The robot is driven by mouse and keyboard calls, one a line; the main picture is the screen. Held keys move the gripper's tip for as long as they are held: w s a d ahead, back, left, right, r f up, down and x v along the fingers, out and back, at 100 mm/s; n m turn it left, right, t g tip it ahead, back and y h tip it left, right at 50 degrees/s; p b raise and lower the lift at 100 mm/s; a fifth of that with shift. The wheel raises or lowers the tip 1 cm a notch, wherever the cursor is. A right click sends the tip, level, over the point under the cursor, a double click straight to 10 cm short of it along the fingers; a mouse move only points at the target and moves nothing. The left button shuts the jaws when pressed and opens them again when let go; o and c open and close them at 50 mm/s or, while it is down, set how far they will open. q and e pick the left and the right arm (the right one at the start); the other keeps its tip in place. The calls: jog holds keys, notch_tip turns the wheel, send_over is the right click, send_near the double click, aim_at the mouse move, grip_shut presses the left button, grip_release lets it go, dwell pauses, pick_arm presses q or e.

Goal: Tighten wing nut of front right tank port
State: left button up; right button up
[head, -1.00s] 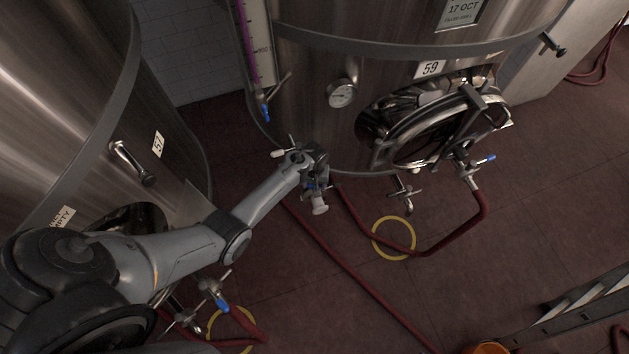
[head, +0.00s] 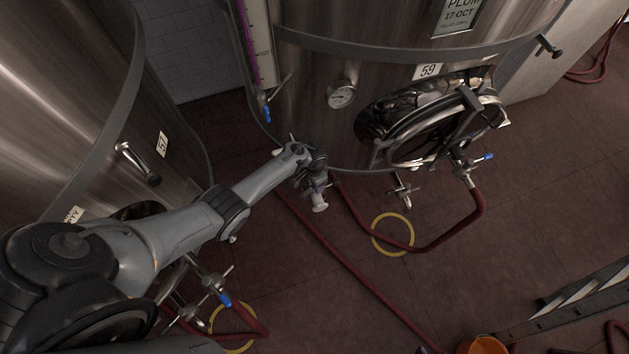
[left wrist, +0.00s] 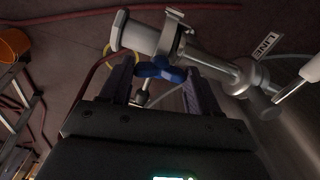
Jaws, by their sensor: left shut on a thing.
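A blue wing nut (left wrist: 160,70) sits on the clamp (left wrist: 172,28) of a pale metal port (left wrist: 137,36) in the left wrist view. My left gripper (left wrist: 158,74) is shut on it, with one dark finger on each side. The port's pipe (left wrist: 212,66) runs right towards the tank. In the head view my left gripper (head: 315,178) is low at the front of tank 59 (head: 305,95), and the port's open-looking end (head: 319,203) shows just below it. The wing nut is hidden there by the gripper. My right gripper is not in view.
Tank 59 has a round hatch (head: 420,130), a gauge (head: 341,94) and another valve with a red hose (head: 482,205). Tank 57 (head: 60,110) stands at left. Hoses cross the floor. An orange bucket (head: 483,346) and a ladder (head: 580,305) are at lower right.

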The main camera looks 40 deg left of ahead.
pick_arm(q)
jog(key=m, duration=0.3)
jog(key=shift+m, duration=0.4)
jog(key=m+b, duration=0.1)
jog(key=m, duration=0.3)
jog(key=shift+m, duration=0.3)
jog(key=m+b, duration=0.1)
jog(key=m, duration=0.3)
jog(key=m+b, duration=0.2)
jog(key=m, duration=0.2)
jog(key=shift+m, duration=0.3)
jog(key=o, duration=1.1)
jog(key=shift+c, duration=0.2)
jog(key=shift+r, duration=0.1)
